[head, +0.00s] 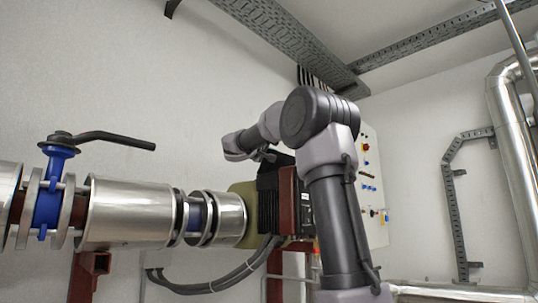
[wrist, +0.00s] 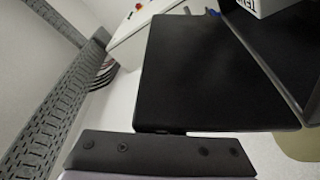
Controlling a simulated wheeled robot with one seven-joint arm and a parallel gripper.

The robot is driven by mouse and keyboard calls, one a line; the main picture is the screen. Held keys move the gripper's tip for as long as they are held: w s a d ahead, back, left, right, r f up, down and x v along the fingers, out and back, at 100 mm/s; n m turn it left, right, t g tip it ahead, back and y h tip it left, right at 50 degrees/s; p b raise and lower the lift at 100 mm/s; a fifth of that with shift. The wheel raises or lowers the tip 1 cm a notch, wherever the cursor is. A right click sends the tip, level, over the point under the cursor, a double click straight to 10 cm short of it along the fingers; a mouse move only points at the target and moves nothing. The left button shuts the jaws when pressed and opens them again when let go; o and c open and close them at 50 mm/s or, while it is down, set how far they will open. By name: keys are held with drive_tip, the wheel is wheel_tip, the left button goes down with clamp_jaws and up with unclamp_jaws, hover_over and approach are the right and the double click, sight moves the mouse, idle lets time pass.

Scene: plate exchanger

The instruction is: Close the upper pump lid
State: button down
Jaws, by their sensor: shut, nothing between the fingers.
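The pump (head: 268,195), with a black housing and a red part, sits at the end of the pipe in the head view, partly hidden behind my arm. In the wrist view, a flat black panel (wrist: 205,75), which looks like the pump lid, fills the middle. It lies beside a black housing (wrist: 290,45). I cannot tell its exact angle. My gripper (head: 268,155) is small and dark just above the pump top in the head view. It is shut and empty. A dark bar of my gripper (wrist: 160,155) shows close below the panel; contact is unclear.
A control cabinet (head: 369,190) with coloured buttons stands behind my arm. A silver pipe (head: 130,212) with a blue valve (head: 50,195) runs in from the left. A cable tray (head: 290,40) hangs overhead. Black cables (head: 215,280) curve below the pump.

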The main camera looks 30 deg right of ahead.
sight(279, 154)
drive_tip(key=s+m, duration=0.1)
drive_tip(key=m, duration=0.1)
drive_tip(key=s+f+m+h, duration=0.1)
drive_tip(key=m, duration=0.1)
drive_tip(key=s+d+m+g, duration=0.1)
drive_tip(key=shift+s+d+f+m+h, duration=0.1)
drive_tip(key=shift+s+f+m+h, duration=0.1)
drive_tip(key=shift+m+h, duration=0.15)
drive_tip(key=m, duration=0.1)
drive_tip(key=s+f+m+g, duration=0.1)
drive_tip(key=m, duration=0.1)
drive_tip(key=s+f+m+h, duration=0.1)
drive_tip(key=m, duration=0.1)
drive_tip(key=shift+d+g, duration=0.3)
drive_tip(key=shift+d, duration=0.1)
drive_tip(key=shift+s+d+f, duration=0.1)
drive_tip(key=shift+s+f, duration=0.15)
drive_tip(key=shift+f, duration=0.25)
